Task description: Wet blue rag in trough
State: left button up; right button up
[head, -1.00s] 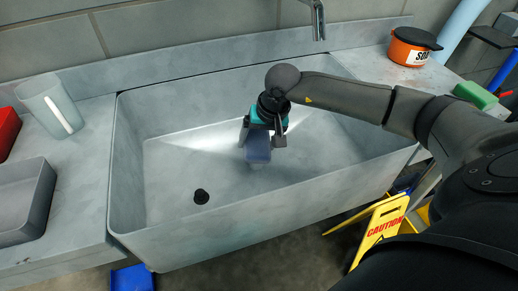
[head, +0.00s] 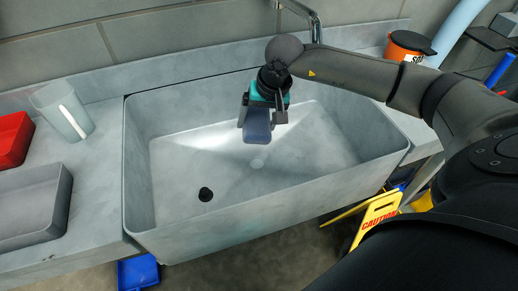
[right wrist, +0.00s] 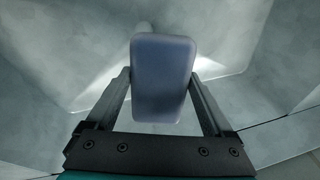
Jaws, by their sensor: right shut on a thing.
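The blue rag (head: 257,125) looks like a dark blue rounded block. My right gripper (head: 262,108) is shut on it and holds it over the grey trough (head: 180,225), above the trough floor. In the right wrist view the rag (right wrist: 163,75) sits between the two fingers of the gripper (right wrist: 165,95) and sticks out past their tips. My left gripper is not in view.
A metal faucet (head: 314,24) stands at the trough's back edge. On the left counter are a clear cup (head: 62,112), a red tray (head: 14,142) and a grey tray (head: 30,210). An orange soap pot (head: 405,46) stands at right. A yellow caution sign (head: 376,214) stands on the floor.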

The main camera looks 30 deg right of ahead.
aim_at(254, 117)
jog(key=shift+r+p, duration=1.3)
jog(key=shift+r, duration=0.95)
jog(key=shift+r+p, duration=1.4)
jog(key=shift+r, duration=0.9)
notch_tip(254, 117, up, 4)
jog(key=shift+p, duration=1.15)
